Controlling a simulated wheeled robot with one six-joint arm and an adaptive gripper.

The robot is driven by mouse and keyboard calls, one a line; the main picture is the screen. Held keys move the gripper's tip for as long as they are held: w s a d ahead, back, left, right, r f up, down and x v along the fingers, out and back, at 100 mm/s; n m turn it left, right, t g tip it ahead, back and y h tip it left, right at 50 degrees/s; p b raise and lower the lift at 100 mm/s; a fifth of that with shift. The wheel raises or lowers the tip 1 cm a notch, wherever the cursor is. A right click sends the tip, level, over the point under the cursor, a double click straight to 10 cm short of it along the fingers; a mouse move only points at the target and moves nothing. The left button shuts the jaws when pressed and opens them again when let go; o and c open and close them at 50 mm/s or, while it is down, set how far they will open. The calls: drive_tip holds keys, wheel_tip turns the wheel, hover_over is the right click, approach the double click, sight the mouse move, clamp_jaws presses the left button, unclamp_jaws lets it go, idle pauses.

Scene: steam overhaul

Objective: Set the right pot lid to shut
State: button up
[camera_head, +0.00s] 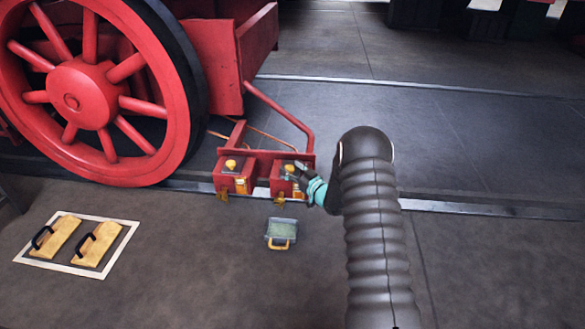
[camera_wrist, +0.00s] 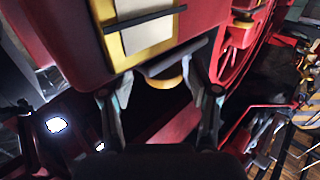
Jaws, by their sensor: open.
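Two small red pots sit side by side below the red frame in the head view, each with yellow fittings on it. The right pot (camera_head: 284,187) is partly covered by my gripper (camera_head: 301,172), which reaches it from the right at its top. In the wrist view my gripper (camera_wrist: 162,84) is open, with a finger on each side of a curved yellow handle (camera_wrist: 172,83). The handle shows below a large red body (camera_wrist: 75,35). I cannot tell whether the fingers touch it. The right pot's lid angle is too small and hidden to judge.
The left pot (camera_head: 230,183) stands close beside the right one. A tray with a yellow handle (camera_head: 281,234) lies on the floor in front. Two yellow plates with black handles (camera_head: 75,241) lie at left. A big red wheel (camera_head: 88,95) stands behind. The right floor is clear.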

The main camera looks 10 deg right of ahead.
drive_tip(key=v, duration=1)
drive_tip(key=shift+s+d, duration=0.15)
drive_tip(key=shift+s, duration=0.2)
